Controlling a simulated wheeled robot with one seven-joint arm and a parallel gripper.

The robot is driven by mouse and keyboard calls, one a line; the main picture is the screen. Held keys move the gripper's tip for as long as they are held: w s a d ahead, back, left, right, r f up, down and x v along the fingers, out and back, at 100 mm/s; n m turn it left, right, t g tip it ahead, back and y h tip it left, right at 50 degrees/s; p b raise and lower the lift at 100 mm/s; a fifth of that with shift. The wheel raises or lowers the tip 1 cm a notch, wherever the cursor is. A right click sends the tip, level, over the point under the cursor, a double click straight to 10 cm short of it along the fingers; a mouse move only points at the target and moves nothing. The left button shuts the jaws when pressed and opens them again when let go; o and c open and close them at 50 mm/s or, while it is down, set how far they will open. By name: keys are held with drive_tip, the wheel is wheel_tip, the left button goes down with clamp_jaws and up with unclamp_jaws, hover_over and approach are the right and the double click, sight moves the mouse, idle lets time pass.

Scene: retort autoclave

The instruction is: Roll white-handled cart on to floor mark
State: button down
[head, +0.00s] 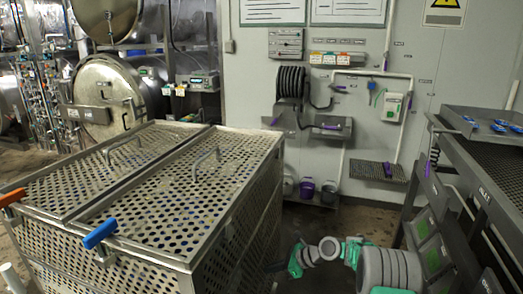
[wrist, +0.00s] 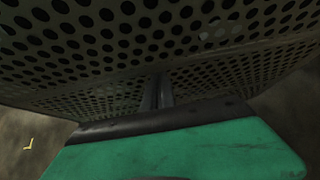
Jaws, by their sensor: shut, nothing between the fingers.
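A large cage of perforated metal (head: 150,175) with two lids fills the left and middle of the head view. Orange (head: 12,197) and blue (head: 100,233) grips stick out at its near edge. A pale white bar end (head: 10,278) shows at the bottom left corner; I cannot tell whether it is a cart's handle. In the wrist view my gripper (wrist: 157,92) is shut and empty, its dark fingers close to a perforated metal panel (wrist: 110,25); touching or apart, I cannot tell. A small yellow corner mark (wrist: 29,144) lies on the floor at left.
A dark workbench (head: 455,160) with a tray (head: 485,122) stands at right. A round-door autoclave (head: 105,92) is at the back left.

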drive_tip(key=shift+w+a, duration=0.15)
drive_tip(key=shift+a, duration=0.35)
drive_tip(key=shift+w+a, duration=0.15)
drive_tip(key=shift+a, duration=0.35)
drive_tip(key=shift+a+r, duration=0.1)
drive_tip(key=shift+a, duration=0.2)
